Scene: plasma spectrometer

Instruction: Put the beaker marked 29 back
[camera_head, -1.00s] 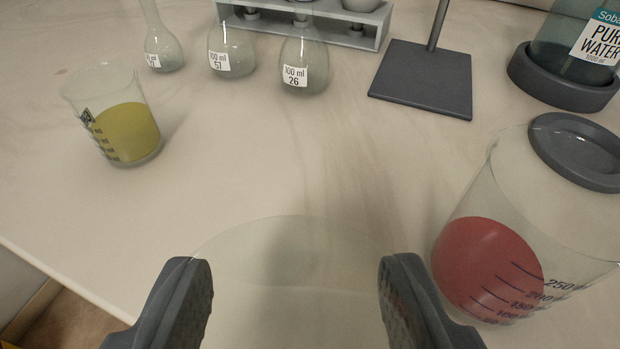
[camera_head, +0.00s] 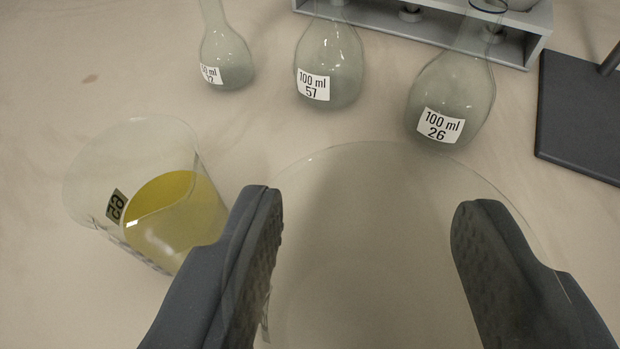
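A clear, empty-looking beaker (camera_head: 370,240) stands large in the lower middle, its wide rim facing me. Its number is not readable here. My gripper (camera_head: 366,205) has its two dark fingers well apart, with the clear beaker between them. The rim spreads past the right finger, and the frames do not show whether the pads press on the glass. No 29 shows.
Three flasks stand beyond: a small one (camera_head: 226,60), one marked 57 (camera_head: 329,60) and one marked 26 (camera_head: 450,98). A grey rack (camera_head: 440,30) is behind them. A dark stand base (camera_head: 580,115) is at right. Bare table (camera_head: 90,60) lies at far left.

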